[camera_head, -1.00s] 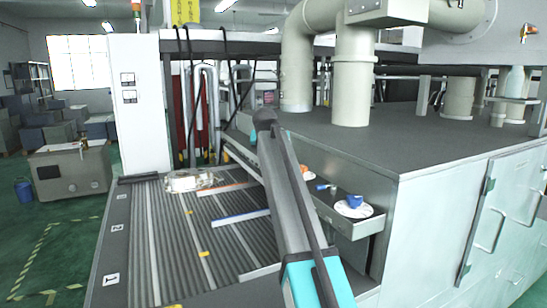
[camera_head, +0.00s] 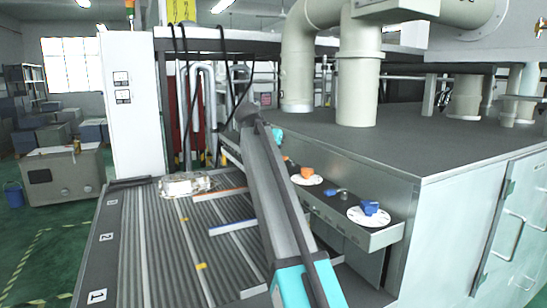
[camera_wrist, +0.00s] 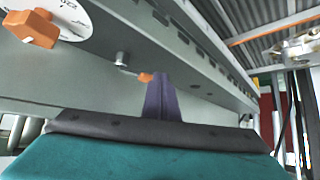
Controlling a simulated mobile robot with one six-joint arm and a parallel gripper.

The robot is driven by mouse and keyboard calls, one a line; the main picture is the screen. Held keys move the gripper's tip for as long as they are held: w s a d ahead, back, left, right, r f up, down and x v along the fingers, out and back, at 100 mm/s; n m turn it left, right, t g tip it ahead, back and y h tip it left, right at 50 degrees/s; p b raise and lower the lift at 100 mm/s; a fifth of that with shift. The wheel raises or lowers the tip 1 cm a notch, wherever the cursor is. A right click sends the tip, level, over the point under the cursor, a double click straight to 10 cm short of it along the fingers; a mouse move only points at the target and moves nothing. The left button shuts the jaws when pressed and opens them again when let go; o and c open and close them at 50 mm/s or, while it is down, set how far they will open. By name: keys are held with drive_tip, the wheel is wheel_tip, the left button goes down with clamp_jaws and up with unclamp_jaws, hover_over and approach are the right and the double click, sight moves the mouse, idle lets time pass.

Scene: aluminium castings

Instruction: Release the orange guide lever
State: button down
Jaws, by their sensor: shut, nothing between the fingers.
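The orange guide lever (camera_wrist: 143,76) is a small metal crank with an orange tip, set on a pivot bolt on the grey panel. It shows in the wrist view left of my gripper (camera_wrist: 161,78). My gripper's narrow purple fingers are shut and empty. The orange tip lies right beside the fingertips; I cannot tell whether they touch. In the head view my arm largely covers my gripper and this lever. An orange knob on a white dial (camera_wrist: 38,28) is at the wrist view's upper left; it also shows on the ledge in the head view (camera_head: 307,173).
The ledge (camera_head: 385,239) also carries a blue knob (camera_head: 370,208) on a white dial and a small blue-tipped lever (camera_head: 331,191). A ribbed bed (camera_head: 165,250) with orange (camera_head: 219,193) and blue strips lies left. A shiny casting (camera_head: 186,184) rests at its far end.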

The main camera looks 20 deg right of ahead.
idle(0.7)
drive_tip(key=shift+s+a, duration=0.1)
drive_tip(key=shift+a, duration=0.25)
drive_tip(key=s+a+r+b, duration=0.2)
drive_tip(key=a+r, duration=0.4)
drive_tip(key=a, duration=0.4)
drive_tip(key=shift+s+r, duration=0.4)
drive_tip(key=shift+s, duration=0.5)
